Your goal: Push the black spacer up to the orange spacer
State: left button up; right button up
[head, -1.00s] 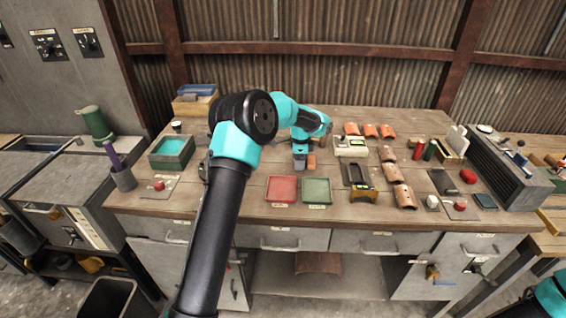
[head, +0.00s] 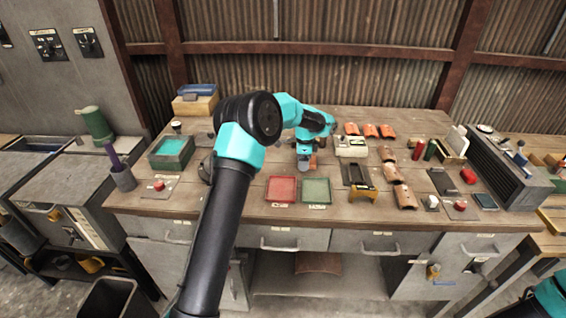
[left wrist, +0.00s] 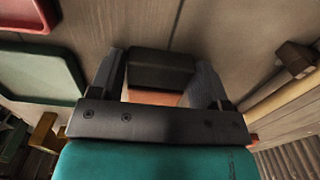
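My left gripper (head: 305,166) points down at the worktop in the middle of the head view. In the left wrist view its two fingers (left wrist: 160,78) stand apart on either side of a black block (left wrist: 162,68), which looks like the black spacer. An orange block face (left wrist: 152,97), likely the orange spacer, shows just below the black block, on the gripper's side. I cannot tell whether the blocks touch, or whether the fingers grip or only flank the black one. In the head view a bit of orange (head: 313,161) shows beside the gripper; the black spacer is hidden there. My right gripper is out of view.
A red tray (head: 281,200) and a green tray (head: 317,204) lie in front of the gripper. A yellow-and-black stand (head: 362,193) and several terracotta tiles (head: 403,196) are to the right. A cream device (head: 351,151) stands close behind right. A teal-lined bin (head: 171,165) is left.

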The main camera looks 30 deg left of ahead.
pick_arm(q)
jog(key=o, duration=0.4)
notch_tip(320, 180, up, 17)
jog(key=shift+r, duration=0.2)
dwell(0.6)
dwell(0.6)
